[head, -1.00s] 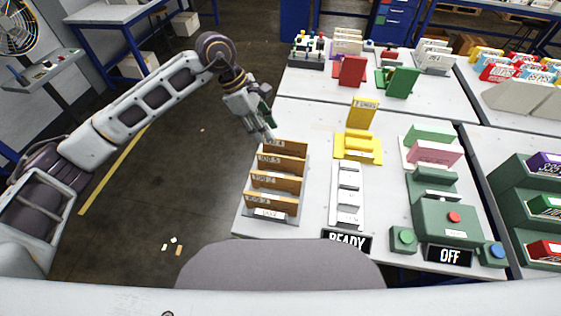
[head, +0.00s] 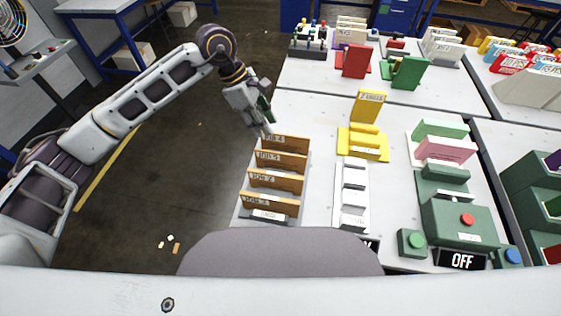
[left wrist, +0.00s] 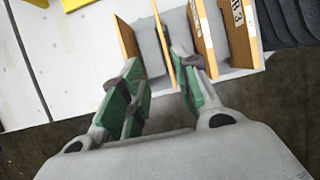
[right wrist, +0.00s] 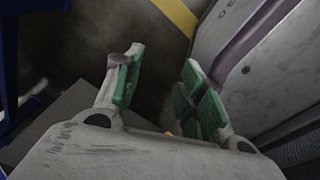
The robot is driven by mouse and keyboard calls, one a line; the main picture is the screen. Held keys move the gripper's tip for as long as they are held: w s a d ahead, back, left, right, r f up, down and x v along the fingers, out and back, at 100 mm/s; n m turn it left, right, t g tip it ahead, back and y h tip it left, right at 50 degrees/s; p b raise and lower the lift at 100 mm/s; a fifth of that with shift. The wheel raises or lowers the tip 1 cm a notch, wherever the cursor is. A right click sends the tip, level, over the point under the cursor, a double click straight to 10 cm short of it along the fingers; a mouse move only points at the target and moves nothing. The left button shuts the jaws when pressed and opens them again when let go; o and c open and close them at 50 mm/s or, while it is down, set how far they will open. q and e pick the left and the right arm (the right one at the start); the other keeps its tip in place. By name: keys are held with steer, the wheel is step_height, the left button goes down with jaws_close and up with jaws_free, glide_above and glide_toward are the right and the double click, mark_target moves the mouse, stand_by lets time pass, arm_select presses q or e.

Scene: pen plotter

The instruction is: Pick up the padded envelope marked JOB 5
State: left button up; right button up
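The orange-brown padded envelope marked JOB 5 (head: 282,160) stands upright in a light rack (head: 267,216), second from the back. A similar envelope (head: 287,144) stands behind it, its label partly covered by my gripper. My left gripper (head: 267,134) is at the rack's back left corner, pointing down. In the left wrist view it is open and empty (left wrist: 160,75). The thin edge of the second envelope from the back (left wrist: 165,45) shows between its fingertips; I cannot tell whether they touch. My right gripper (right wrist: 160,85) is open and empty, away from the rack.
Two more envelopes (head: 276,181) (head: 270,204) stand in front in the rack, close together. A white slotted holder (head: 351,190) and a yellow stand (head: 362,143) are to the right. A green machine (head: 458,225) is further right. Open floor lies left of the table.

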arm_select(q)
glide_above(280, 155)
steer(key=w+a, duration=0.2)
step_height(280, 155, down, 6)
steer(key=f, duration=0.1)
steer(key=shift+s+d+f+p, duration=0.2)
steer(key=shift+s+f+p, duration=0.1)
arm_select(e)
steer(key=shift+w+a+r, duration=0.25)
steer(key=shift+r, duration=0.05)
arm_select(q)
steer(key=shift+s+d+f, duration=0.15)
steer(key=shift+f, duration=0.25)
steer(key=shift+s+d+f, duration=0.15)
steer(key=shift+f, duration=0.2)
steer(key=shift+p+x, duration=0.4)
steer(key=shift+x, duration=1.35)
steer(key=shift+s+a, duration=0.1)
steer(key=shift+s, duration=0.05)
arm_select(e)
steer(key=shift+s+a+r, duration=0.4)
steer(key=shift+s+a, duration=0.05)
steer(key=shift+a, duration=0.25)
